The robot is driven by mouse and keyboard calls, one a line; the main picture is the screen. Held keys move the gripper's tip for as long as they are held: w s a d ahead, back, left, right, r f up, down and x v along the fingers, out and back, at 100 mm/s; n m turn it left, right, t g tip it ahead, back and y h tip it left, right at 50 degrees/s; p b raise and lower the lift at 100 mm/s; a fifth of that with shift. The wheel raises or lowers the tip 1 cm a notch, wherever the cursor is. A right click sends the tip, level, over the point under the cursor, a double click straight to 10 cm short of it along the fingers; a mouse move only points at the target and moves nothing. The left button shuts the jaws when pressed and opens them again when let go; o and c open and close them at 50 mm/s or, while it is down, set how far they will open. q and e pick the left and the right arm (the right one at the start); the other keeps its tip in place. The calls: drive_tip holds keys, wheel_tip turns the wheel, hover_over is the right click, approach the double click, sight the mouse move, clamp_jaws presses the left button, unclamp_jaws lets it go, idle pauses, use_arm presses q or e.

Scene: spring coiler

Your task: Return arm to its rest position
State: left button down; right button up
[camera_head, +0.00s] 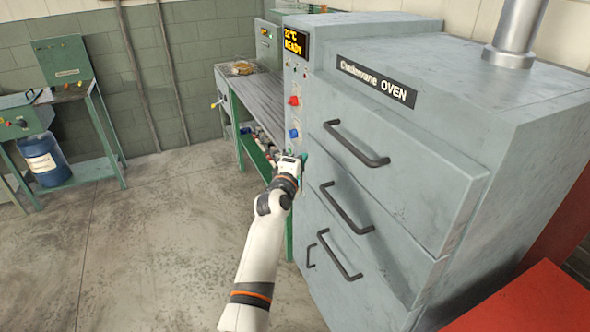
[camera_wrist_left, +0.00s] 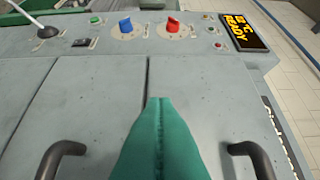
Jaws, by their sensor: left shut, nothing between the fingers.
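My left arm reaches forward in the head view, and its gripper (camera_head: 302,157) is beside the front edge of the grey oven (camera_head: 420,150), below the red and blue knobs. In the left wrist view the green fingers (camera_wrist_left: 160,105) are shut together and empty, in front of the oven's front panels. The red knob (camera_wrist_left: 173,25) and blue knob (camera_wrist_left: 126,27) show beyond the fingertips, with a clear gap. The display (camera_wrist_left: 243,30) reads "READY". Whether the fingertips touch the oven cannot be told. My right gripper does not show.
The oven has dark drawer handles (camera_head: 350,145) along its front. A green workbench (camera_head: 250,100) stands behind the arm. A blue drum (camera_head: 45,160) and green stand are at the left. A red surface (camera_head: 530,305) is at lower right. The concrete floor (camera_head: 150,230) at left is clear.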

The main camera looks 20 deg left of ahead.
use_arm(q)
drive_tip(key=s+d+f+m+g+h, duration=0.1)
drive_tip(key=s+d+f+m+g, duration=0.2)
drive_tip(key=s+f, duration=0.8)
drive_tip(key=s+d+f+m+g, duration=0.25)
drive_tip(key=s+f+m, duration=0.25)
drive_tip(key=f, duration=1.3)
drive_tip(key=s+d+f+m+g+h, duration=0.15)
drive_tip(key=s+f+m+g, duration=0.25)
drive_tip(key=s+f, duration=0.7)
drive_tip(key=s+f+m+g, duration=0.2)
drive_tip(key=s+f, duration=0.5)
drive_tip(key=s, duration=0.5)
drive_tip(key=s+a+f+m+g+y, duration=0.1)
drive_tip(key=s+f+m+g, duration=0.2)
drive_tip(key=s+f, duration=0.4)
drive_tip(key=s+f+m+g, duration=0.2)
drive_tip(key=s+f+m, duration=0.2)
drive_tip(key=s, duration=1.4)
wheel_tip(320, 180, down, 3)
drive_tip(key=shift+s+a+r+b, duration=0.1)
drive_tip(key=shift+s+a+b, duration=0.1)
drive_tip(key=shift+s+b, duration=0.2)
